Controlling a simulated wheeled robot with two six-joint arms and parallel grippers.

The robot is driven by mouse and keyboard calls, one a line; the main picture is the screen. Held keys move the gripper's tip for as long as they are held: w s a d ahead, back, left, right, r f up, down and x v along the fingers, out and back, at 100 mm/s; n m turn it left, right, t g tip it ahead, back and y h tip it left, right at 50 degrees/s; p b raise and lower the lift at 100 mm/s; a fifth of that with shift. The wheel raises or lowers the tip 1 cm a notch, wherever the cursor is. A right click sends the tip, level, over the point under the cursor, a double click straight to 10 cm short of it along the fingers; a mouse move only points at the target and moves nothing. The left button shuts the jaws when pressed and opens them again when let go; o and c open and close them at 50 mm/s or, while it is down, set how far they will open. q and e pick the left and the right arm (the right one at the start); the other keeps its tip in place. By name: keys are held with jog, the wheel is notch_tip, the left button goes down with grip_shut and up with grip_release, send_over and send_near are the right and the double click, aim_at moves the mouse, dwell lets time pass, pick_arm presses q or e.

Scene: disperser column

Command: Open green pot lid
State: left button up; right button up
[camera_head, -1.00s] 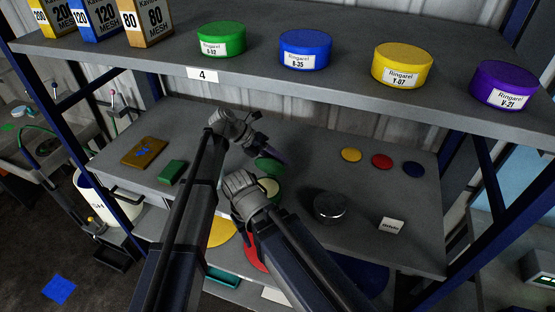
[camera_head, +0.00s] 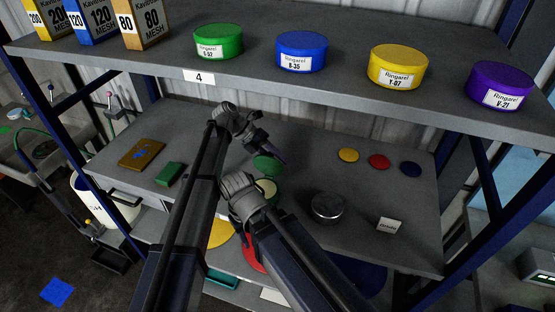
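A green round lid (camera_head: 266,166) shows on the middle shelf's level, just behind a small open pot (camera_head: 267,187) with a green rim and pale contents. The lid appears apart from the pot's mouth. My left gripper (camera_head: 277,153) reaches in from the left, its dark fingers at the lid's upper edge. I cannot tell whether they are closed on it. My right arm comes up from below and ends at the pot's left side; its fingers are hidden behind its own wrist.
A green tub (camera_head: 218,42), a blue tub (camera_head: 302,52), a yellow tub (camera_head: 398,67) and a purple tub (camera_head: 499,86) stand on the upper shelf. A round metallic container (camera_head: 327,206) and a white label card (camera_head: 389,224) sit right of the pot. Small coloured discs lie farther right.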

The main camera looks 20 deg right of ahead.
pick_arm(q)
jog(key=o, duration=0.3)
jog(key=shift+o, duration=0.2)
jog(key=w+a+r+p, duration=0.1)
jog(key=w+a, duration=0.2)
jog(key=a, duration=0.4)
jog(key=w+a+r+p, duration=0.2)
jog(key=w+a, duration=0.2)
jog(key=a, duration=0.3)
jog(key=shift+r, duration=0.25)
jog(key=shift+d, duration=0.1)
jog(key=shift+w, duration=0.1)
